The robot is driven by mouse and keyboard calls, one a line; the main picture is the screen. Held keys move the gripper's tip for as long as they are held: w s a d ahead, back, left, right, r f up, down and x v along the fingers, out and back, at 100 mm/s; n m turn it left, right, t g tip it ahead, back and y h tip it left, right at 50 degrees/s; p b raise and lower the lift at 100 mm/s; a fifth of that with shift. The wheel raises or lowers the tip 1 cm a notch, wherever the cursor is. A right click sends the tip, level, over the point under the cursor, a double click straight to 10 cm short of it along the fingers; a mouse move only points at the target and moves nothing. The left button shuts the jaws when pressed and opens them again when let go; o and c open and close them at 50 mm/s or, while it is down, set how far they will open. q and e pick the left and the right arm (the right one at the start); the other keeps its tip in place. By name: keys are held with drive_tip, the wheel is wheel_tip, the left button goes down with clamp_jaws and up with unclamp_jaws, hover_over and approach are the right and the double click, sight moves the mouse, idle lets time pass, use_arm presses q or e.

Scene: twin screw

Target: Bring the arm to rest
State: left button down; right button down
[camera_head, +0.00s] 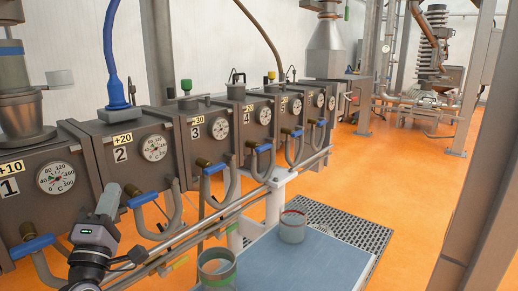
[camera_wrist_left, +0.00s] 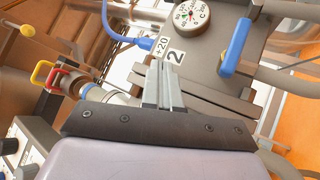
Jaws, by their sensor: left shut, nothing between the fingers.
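My left arm (camera_head: 95,235) stands at the lower left of the head view, in front of the row of grey barrel boxes. In the left wrist view my left gripper (camera_wrist_left: 165,88) is shut, its two fingers together with nothing between them. The same box (camera_head: 121,147) shows in the head view. My right gripper is in neither view.
Blue-handled valves (camera_head: 142,199) and curved pipes line the boxes close to my left arm. A green-banded pot (camera_head: 217,270) and a red-rimmed pot (camera_head: 292,227) stand at the blue tabletop (camera_head: 300,262). Orange floor (camera_head: 400,165) lies open behind.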

use_arm(q)
drive_tip(key=s+d+f+m+g+h+p, duration=0.1)
drive_tip(key=s+d+f+m+g+h, duration=0.1)
drive_tip(key=f+m, duration=0.35)
drive_tip(key=s+d+f+m+g+h, duration=0.1)
drive_tip(key=s+d+f+m+g, duration=0.15)
drive_tip(key=f, duration=0.55)
drive_tip(key=s+d+f+m+g+p, duration=0.1)
drive_tip(key=s+d+f+m+g, duration=0.1)
drive_tip(key=s+f, duration=0.4)
drive_tip(key=s+d+f+m+g+p, duration=0.1)
drive_tip(key=s+d+f+m+g, duration=0.1)
drive_tip(key=s+f+m+g, duration=0.2)
drive_tip(key=s+d+f+m+g+p, duration=0.1)
drive_tip(key=s+f+m, duration=0.4)
drive_tip(key=s+f, duration=0.5)
drive_tip(key=shift+s+d+f+m+g+h, duration=0.15)
drive_tip(key=shift+s+d+m+g+h, duration=0.3)
drive_tip(key=shift+s+g, duration=0.55)
